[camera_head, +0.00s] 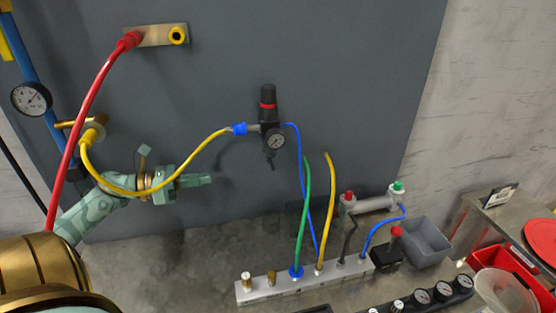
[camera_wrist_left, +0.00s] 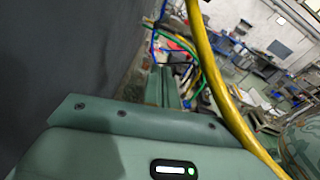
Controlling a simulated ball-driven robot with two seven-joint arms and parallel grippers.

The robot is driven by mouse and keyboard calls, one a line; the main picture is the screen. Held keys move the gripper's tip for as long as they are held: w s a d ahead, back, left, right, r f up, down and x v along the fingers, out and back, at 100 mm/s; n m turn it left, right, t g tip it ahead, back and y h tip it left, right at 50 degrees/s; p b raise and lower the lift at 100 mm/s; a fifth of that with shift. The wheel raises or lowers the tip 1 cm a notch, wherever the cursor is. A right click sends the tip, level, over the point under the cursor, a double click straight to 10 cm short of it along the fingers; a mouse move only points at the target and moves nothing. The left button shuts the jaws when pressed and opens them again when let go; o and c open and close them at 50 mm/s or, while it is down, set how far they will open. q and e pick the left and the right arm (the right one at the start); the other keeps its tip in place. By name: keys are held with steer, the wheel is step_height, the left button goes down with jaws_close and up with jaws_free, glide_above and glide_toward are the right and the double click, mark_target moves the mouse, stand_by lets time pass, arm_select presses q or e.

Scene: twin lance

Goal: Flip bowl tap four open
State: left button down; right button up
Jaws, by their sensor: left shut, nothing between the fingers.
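I cannot tell which part is bowl tap four; no label is readable. A black regulator with a red band (camera_head: 268,108) and a small gauge (camera_head: 275,139) is mounted on the grey panel, with a small fitting hanging below it. A pale manifold block (camera_head: 290,286) lies low in the middle and bears several fittings and hoses. My left gripper (camera_head: 208,180) is shut and empty, left of and below the regulator and apart from it. Its fingers also show in the left wrist view (camera_wrist_left: 163,86). My right gripper is not in view.
A yellow hose (camera_head: 205,150) curves over my left wrist to the regulator; it crosses close in the left wrist view (camera_wrist_left: 220,80). A red hose (camera_head: 78,130) runs down the left. A grey bin (camera_head: 425,243) and several gauges (camera_head: 442,291) are at lower right.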

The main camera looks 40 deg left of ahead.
arm_select(q)
steer(key=m, duration=0.1)
steer(key=r+m+h, duration=0.1)
steer(key=shift+d+m, duration=0.3)
steer(key=shift+d, duration=0.1)
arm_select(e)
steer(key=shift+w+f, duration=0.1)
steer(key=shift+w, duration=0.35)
arm_select(q)
steer(key=p, duration=0.2)
glide_toward(271, 166)
steer(key=x, duration=0.5)
steer(key=shift+w+f, duration=0.1)
steer(key=shift+w, duration=0.05)
steer(key=shift+x, duration=0.85)
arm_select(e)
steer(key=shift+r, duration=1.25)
arm_select(q)
steer(key=shift+f+p, duration=0.1)
steer(key=shift+p, duration=0.25)
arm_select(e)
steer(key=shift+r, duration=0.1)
